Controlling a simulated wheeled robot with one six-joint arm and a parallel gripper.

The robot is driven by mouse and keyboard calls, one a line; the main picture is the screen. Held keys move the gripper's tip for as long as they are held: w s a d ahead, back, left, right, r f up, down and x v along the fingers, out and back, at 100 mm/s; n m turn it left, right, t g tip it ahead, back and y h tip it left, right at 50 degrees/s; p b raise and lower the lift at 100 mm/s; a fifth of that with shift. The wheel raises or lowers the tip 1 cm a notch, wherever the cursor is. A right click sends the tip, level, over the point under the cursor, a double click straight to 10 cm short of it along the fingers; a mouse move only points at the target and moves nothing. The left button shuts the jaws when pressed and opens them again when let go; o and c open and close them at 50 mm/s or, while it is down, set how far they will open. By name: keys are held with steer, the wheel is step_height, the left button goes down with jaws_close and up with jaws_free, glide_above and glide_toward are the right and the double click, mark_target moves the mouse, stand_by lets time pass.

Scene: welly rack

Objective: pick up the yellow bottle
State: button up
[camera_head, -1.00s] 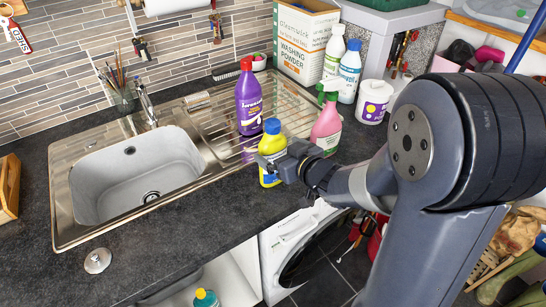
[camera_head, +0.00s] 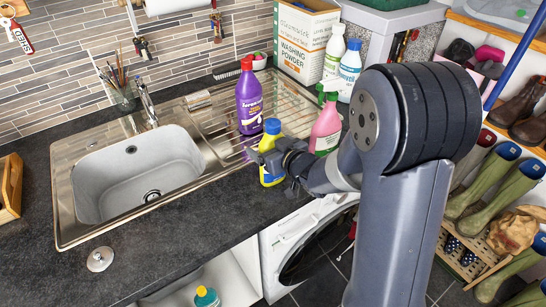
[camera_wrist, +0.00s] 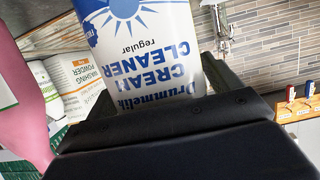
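The yellow bottle (camera_head: 271,172) has a blue cap and stands upright on the dark worktop, by the right end of the sink's drainer. My gripper (camera_head: 268,165) is around it from the right, one finger on each side. In the wrist view the bottle's white and blue cream cleaner label (camera_wrist: 140,50) fills the space between the fingers (camera_wrist: 160,90). The fingers look open, very close to the bottle's sides; contact is hard to tell. Part of the bottle is hidden behind the gripper.
A purple bottle (camera_head: 248,100) stands just behind, and a pink spray bottle (camera_head: 326,128) stands close on the right. White bottles (camera_head: 349,70) and a washing powder box (camera_head: 303,40) are farther back. The sink (camera_head: 140,170) lies to the left. The worktop's front edge is near.

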steer(key=shift+r, duration=0.1)
steer(key=c, duration=1.3)
